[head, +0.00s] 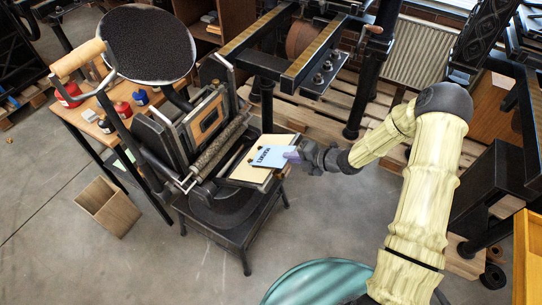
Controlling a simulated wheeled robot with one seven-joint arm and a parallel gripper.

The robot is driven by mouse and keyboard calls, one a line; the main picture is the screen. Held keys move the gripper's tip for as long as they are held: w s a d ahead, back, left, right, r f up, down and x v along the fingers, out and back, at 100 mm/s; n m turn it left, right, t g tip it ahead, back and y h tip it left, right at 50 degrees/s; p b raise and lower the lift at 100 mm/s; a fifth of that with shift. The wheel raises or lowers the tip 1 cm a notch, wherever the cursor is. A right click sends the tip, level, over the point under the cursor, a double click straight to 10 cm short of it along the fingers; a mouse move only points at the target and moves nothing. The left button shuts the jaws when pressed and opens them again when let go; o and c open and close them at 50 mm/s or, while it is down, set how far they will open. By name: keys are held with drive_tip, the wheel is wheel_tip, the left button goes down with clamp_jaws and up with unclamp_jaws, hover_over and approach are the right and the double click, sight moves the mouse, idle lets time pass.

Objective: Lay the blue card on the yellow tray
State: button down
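The blue card (266,157), pale blue with dark printing, is on or just over the cream-coloured bed (247,173) of the hand press; I cannot tell if it touches the bed. My gripper (292,155) reaches in from the right, its fingertips at the card's right edge. The fingers are small and seen from the side, so whether they are closed on the card is unclear. A yellow-orange object (527,255) is cut off by the right picture edge; I cannot tell if it is the yellow tray.
The black hand press (190,145) with its round ink disc (150,45) stands left of my gripper. A wooden side table (112,115) holds ink tins. A wooden bin (108,207) is on the floor. A round teal surface (320,283) is at the bottom. Grey floor is clear at lower left.

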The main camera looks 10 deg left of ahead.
drive_tip(key=shift+d, duration=0.15)
drive_tip(key=shift+v, duration=1.4)
drive_tip(key=shift+s+d+r+p, duration=0.15)
drive_tip(key=shift+d+r+p, duration=0.25)
drive_tip(key=shift+r+p, duration=0.25)
drive_tip(key=shift+s+d+r+p, duration=0.15)
drive_tip(key=shift+d+r+p, duration=0.3)
drive_tip(key=shift+r, duration=0.4)
drive_tip(key=shift+s+d+r+p, duration=0.2)
drive_tip(key=shift+d+r+p, duration=0.15)
drive_tip(key=shift+r+p, duration=0.3)
drive_tip(key=shift+r, duration=0.1)
